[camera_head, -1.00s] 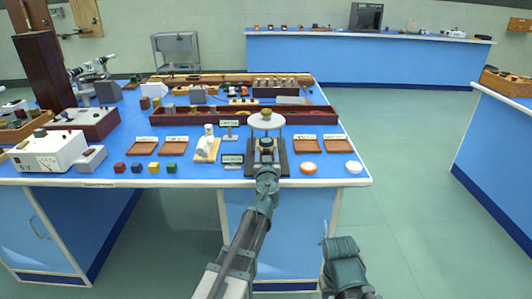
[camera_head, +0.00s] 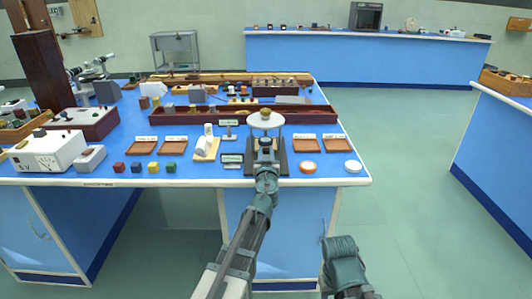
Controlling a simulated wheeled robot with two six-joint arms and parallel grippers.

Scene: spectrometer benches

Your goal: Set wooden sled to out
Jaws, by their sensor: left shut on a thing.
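A dark stand with two side rails (camera_head: 282,168) sits at the front edge of the blue bench, under a white round disc (camera_head: 265,121) with a brown knob. My left gripper (camera_head: 266,157) reaches between the rails at the stand's front, below the disc. It is shut on a small part there, which I take to be the wooden sled; the gripper and wrist hide most of it, and its position along the rails cannot be read. My right arm (camera_head: 343,252) is low in front of the bench, over the floor, and its fingertips do not show.
Left of the stand are a small label plate (camera_head: 232,159) and a light wooden board with a white cylinder (camera_head: 207,150). To the right are brown trays (camera_head: 305,145), an orange-rimmed dish (camera_head: 307,167) and a white dish (camera_head: 353,166). A long dark red rack (camera_head: 180,116) lies behind.

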